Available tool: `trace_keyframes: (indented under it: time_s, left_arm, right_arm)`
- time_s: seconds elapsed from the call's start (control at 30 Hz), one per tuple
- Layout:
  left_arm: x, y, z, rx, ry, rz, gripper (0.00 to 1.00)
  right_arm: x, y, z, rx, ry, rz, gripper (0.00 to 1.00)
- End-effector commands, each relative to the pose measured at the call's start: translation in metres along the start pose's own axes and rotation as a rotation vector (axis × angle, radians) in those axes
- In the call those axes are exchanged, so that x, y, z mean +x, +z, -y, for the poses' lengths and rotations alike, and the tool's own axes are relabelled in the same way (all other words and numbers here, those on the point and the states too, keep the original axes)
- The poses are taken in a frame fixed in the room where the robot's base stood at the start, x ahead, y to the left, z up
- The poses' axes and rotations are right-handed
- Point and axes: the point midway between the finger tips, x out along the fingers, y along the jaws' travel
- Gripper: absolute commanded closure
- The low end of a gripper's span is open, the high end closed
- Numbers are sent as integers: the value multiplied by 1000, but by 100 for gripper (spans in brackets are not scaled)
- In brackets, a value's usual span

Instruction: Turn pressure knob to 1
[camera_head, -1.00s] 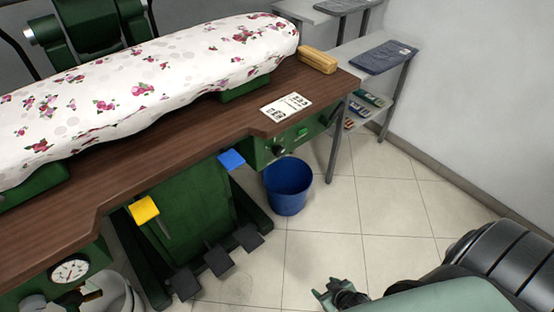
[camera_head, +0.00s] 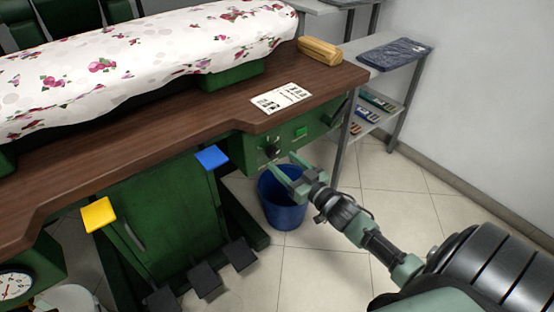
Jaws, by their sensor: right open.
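A dark round knob (camera_head: 271,150) sits on the green control panel (camera_head: 287,138) under the right end of the brown table. I take it to be the pressure knob; its markings are too small to read. My right gripper (camera_head: 283,172) is open and empty. Its fingers point up and left, just below and right of the knob, with no visible contact. A round pressure gauge (camera_head: 14,285) shows at the lower left, partly cut off. My left gripper is not in view.
The brown tabletop (camera_head: 150,125) overhangs the panel. A blue bucket (camera_head: 283,215) stands on the floor behind my right gripper. Blue (camera_head: 211,157) and yellow (camera_head: 98,214) pads stick out to the left. A grey shelf (camera_head: 400,65) stands at the right.

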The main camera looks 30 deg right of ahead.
Motion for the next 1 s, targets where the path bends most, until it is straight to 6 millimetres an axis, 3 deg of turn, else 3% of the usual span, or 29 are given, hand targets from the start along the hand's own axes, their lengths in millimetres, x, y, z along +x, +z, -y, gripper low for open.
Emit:
trace_keyframes:
  time_s: [0.23,0.57,0.6,0.8,1.0]
  left_arm:
    - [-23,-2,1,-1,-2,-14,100]
    - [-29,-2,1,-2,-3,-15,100]
    - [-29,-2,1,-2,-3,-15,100]
    - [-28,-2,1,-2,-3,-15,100]
    - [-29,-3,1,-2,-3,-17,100]
  right_arm:
    - [33,1,0,-3,1,0,41]
    - [38,1,0,-2,0,2,41]
    - [38,1,0,-2,0,2,44]
    - [38,1,0,-2,0,2,99]
    - [38,1,0,-10,0,2,100]
